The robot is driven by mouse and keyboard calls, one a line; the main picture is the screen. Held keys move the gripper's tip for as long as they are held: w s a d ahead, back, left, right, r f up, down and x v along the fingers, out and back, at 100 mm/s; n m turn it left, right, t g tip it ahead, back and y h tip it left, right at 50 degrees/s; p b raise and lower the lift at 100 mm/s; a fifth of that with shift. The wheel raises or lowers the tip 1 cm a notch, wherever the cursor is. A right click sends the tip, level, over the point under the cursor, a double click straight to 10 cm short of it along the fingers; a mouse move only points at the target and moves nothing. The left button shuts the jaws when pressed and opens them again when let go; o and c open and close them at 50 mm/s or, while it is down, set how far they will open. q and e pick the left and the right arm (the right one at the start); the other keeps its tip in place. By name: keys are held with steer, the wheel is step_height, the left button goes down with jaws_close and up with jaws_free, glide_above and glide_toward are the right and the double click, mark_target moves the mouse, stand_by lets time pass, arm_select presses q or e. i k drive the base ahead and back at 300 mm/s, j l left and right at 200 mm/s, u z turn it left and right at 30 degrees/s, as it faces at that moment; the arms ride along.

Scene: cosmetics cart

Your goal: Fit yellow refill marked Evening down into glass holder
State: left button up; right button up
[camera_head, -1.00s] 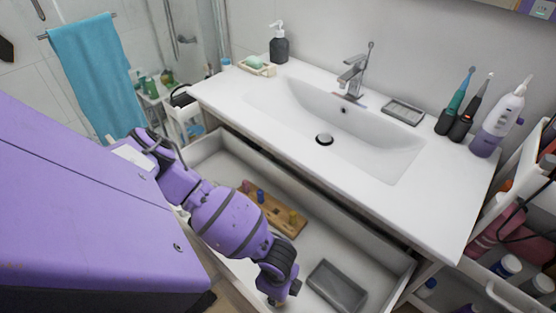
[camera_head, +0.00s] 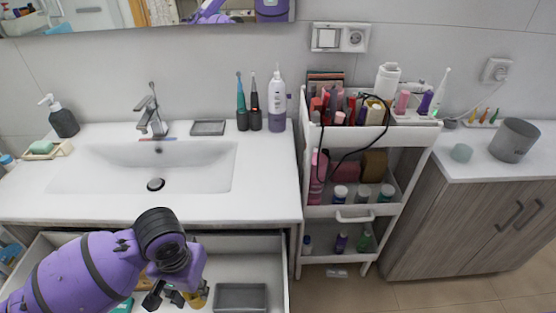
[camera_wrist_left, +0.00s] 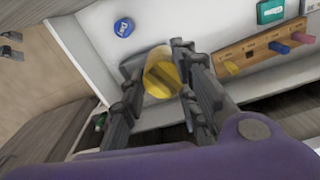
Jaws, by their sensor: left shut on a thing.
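My left gripper (camera_head: 180,297) is low over the open drawer in the head view. A yellow piece (camera_head: 198,296) shows at its fingers. In the left wrist view my left gripper (camera_wrist_left: 160,88) is shut on this yellow piece (camera_wrist_left: 160,74), which looks round and partly see-through; I cannot read any marking on it. I cannot make out a separate glass holder. My right gripper is out of view.
The drawer's grey tray (camera_head: 241,297) lies right of the gripper. A blue round item (camera_wrist_left: 124,27) and a teal box (camera_wrist_left: 271,11) show in the wrist view. The countertop (camera_head: 262,208) overhangs the drawer's back. A loaded white cart (camera_head: 353,212) stands at right.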

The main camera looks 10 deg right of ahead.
mark_target(460, 152)
steer(key=l+z, duration=0.2)
steer(key=z, duration=0.15)
steer(key=l+z, duration=0.15)
steer(key=z, duration=0.2)
steer(key=i+l+z, duration=0.2)
steer(key=l, duration=0.25)
steer(key=i+l+z, duration=0.2)
steer(key=l, duration=0.2)
steer(key=i+l, duration=0.3)
steer(key=i+l+z, duration=0.1)
steer(key=i+l, duration=0.2)
steer(key=l, duration=0.25)
